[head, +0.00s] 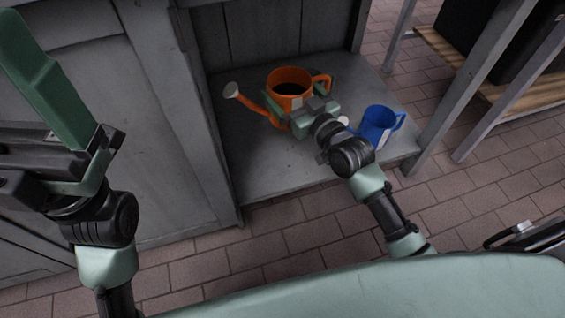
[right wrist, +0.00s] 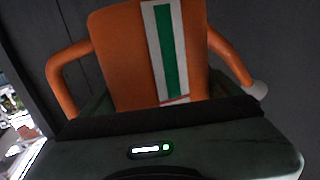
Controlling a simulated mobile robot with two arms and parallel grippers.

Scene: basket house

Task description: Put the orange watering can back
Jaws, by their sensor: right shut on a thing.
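The orange watering can (head: 291,76) is upright over the grey shelf (head: 262,172) of the cabinet, its spout to the left and its handle to the right in the head view. My right gripper (head: 301,102) is shut on the can's body from the front. I cannot tell whether the can's base touches the shelf. In the right wrist view the can (right wrist: 118,60), with a white and green stripe, fills the space beyond the gripper. My left gripper (head: 62,130) is raised at the left, away from the can; its opening is unclear.
A blue watering can (head: 376,124) stands on the shelf just right of my right gripper. A grey post (head: 468,92) rises at the shelf's right. The cabinet's side panel (head: 150,130) bounds the shelf at left. Brick floor (head: 290,235) lies in front.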

